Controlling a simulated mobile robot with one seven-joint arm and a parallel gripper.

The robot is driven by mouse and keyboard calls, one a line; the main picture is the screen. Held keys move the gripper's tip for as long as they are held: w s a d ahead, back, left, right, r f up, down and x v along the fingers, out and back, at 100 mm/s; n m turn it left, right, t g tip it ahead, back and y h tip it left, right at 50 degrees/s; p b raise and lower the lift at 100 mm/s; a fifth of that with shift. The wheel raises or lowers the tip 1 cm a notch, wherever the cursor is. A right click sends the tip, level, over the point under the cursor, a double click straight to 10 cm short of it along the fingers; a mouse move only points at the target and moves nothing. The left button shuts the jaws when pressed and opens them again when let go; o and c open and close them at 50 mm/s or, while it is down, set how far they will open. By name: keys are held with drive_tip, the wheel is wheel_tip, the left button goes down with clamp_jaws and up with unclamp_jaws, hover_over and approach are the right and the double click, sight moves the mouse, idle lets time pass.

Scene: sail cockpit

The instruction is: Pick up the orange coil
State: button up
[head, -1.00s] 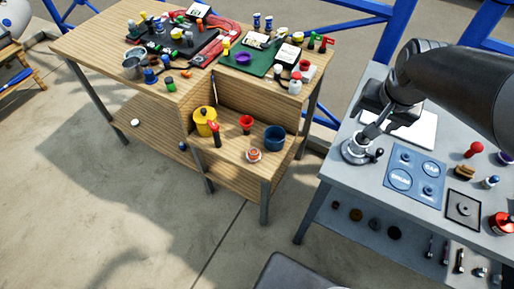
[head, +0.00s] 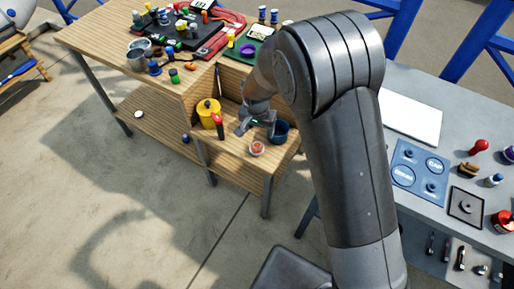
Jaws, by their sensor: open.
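The orange coil (head: 257,148) is small and round, with a pale rim around or under it. It sits near the front edge of the low wooden shelf (head: 235,165). My gripper (head: 256,130) is open over this shelf, just behind and above the coil in the picture. I see no contact between the fingers and the coil. My arm comes in from the lower right and hides part of the shelf's back.
A blue pot (head: 281,132) stands close to the right of my gripper. A yellow pot (head: 208,113) and a red-topped dark item (head: 219,126) stand to the left. The wooden table top (head: 110,50) above is crowded. A grey bench (head: 440,130) stands at the right.

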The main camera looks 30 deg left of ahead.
hover_over(257, 145)
wheel_tip(257, 145, down, 6)
drive_tip(key=shift+s+r, duration=0.15)
drive_tip(key=shift+r, duration=0.05)
drive_tip(key=shift+w+f, duration=0.2)
drive_tip(key=shift+f, duration=2.9)
drive_tip(key=c, duration=1)
drive_tip(key=shift+o, duration=0.2)
drive_tip(key=shift+r, duration=0.1)
